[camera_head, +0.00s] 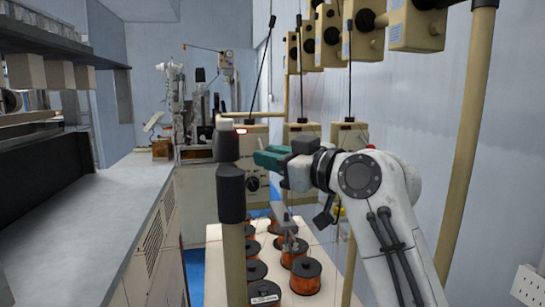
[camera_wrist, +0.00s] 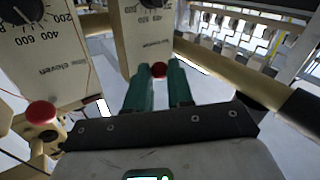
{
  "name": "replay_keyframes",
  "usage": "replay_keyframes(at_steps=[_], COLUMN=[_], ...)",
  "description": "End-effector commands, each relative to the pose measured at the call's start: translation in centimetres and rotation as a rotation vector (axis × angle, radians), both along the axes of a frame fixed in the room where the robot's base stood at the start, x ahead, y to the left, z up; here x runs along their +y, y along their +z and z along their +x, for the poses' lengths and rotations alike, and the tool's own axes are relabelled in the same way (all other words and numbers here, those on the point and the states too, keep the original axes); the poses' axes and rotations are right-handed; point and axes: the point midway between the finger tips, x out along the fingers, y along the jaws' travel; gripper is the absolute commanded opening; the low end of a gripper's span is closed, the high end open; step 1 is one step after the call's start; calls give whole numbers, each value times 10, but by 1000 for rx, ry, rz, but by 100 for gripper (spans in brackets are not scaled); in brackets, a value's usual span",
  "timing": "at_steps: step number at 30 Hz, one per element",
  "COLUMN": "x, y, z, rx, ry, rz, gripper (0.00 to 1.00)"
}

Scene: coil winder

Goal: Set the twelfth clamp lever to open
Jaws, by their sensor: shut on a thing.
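In the wrist view, my gripper (camera_wrist: 158,76) has its two green fingers shut on a red ball knob (camera_wrist: 158,70), the end of a clamp lever. The knob sits at the lower edge of a beige box (camera_wrist: 150,45) with a dial; its label is too small to read surely. To the left is a box marked "line eleven" (camera_wrist: 55,70), with its own red knob (camera_wrist: 40,112) free. In the head view, my gripper (camera_head: 262,157) reaches left, just beside a beige post; the held knob is not visible there.
A beige post with black sleeves (camera_head: 231,190) stands close by my gripper. Below is a table (camera_head: 215,275) with several copper wire spools (camera_head: 305,275). Beige boxes (camera_head: 408,25) hang along the top right. A long grey counter (camera_head: 90,225) runs at left.

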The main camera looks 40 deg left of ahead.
Motion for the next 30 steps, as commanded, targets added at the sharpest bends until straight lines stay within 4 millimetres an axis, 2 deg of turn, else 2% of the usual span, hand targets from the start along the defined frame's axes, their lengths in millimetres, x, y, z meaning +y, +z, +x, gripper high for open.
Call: replay_keyframes(at_steps=[14, 30], x=[-1, -1], y=[10, 41], z=[-1, -1], rx=[41, 328], ry=[-1, -1], rz=[-47, -386], gripper=[0, 0])
